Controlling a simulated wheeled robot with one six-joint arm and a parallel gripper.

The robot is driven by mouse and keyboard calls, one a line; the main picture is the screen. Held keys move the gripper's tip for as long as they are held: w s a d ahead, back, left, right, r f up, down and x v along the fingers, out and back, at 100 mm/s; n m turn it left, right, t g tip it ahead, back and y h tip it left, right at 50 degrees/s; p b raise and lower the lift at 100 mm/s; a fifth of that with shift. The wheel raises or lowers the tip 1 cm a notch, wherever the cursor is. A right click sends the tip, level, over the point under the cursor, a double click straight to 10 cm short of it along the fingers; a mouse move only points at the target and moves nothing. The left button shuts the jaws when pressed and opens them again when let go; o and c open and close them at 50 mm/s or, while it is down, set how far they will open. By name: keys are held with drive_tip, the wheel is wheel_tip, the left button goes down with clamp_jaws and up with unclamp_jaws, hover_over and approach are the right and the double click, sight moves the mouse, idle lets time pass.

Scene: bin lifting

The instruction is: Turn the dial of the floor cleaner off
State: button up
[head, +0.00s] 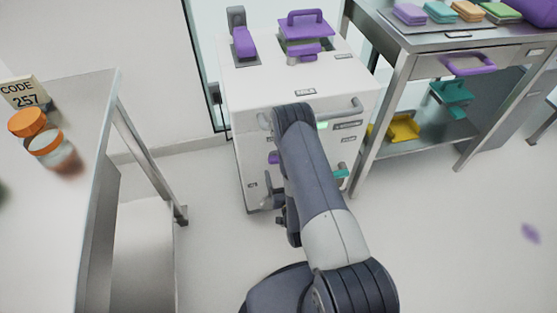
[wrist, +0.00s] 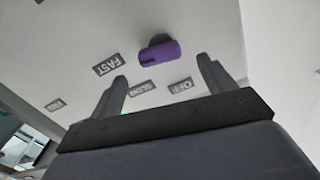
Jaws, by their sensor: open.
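The floor cleaner (head: 290,85) is a white boxy unit standing beyond my arm in the head view. Its purple dial (wrist: 159,54) is a short rounded bar on a white face in the wrist view, lying nearly level there. A small purple part, likely this dial (head: 273,158), shows beside my arm. Grey labels surround the dial: FAST (wrist: 107,64), SLOW (wrist: 142,88) and OFF (wrist: 181,88), all tilted or inverted. My gripper (wrist: 162,72) is open, with one finger on each side of the dial in the picture. I see no contact; the remaining distance is unclear.
A metal bench (head: 400,65) with a purple-handled drawer stands right of the cleaner. A purple lever (head: 243,42) and handled lid (head: 305,27) top the cleaner. Floor (head: 440,240) at right is mostly clear.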

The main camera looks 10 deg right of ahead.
sight(278, 163)
drive_tip(key=shift+w, duration=2.7)
drive_tip(key=shift+c, duration=0.6)
drive_tip(key=c, duration=0.9)
drive_tip(key=shift+o, duration=0.2)
drive_tip(key=shift+f, duration=0.1)
